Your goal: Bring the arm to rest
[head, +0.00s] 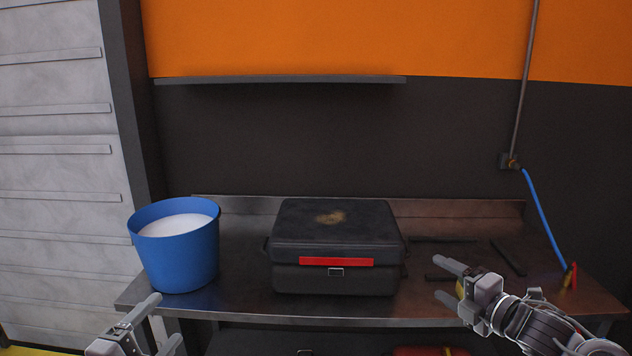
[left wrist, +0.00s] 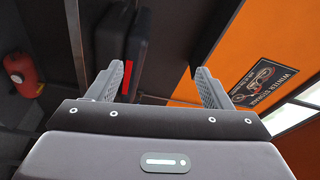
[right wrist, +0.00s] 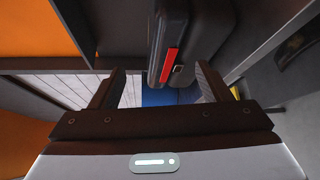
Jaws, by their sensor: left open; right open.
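My left gripper (head: 166,320) is at the lower left of the head view, low in front of the bench and below the blue bucket. Its jaws are open and empty, as the left wrist view (left wrist: 160,85) also shows. My right gripper (head: 440,280) is over the right part of the bench, to the right of the black case. It points left with its jaws apart. In the right wrist view (right wrist: 158,85) nothing is between its fingers; the case lies beyond them.
A blue bucket (head: 180,262) with white contents and a black case (head: 335,235) with a red strip stand on the metal bench (head: 240,310). Dark bars (head: 508,257) lie at the right. A blue hose (head: 543,217) hangs there. A shelf (head: 280,79) juts from the wall.

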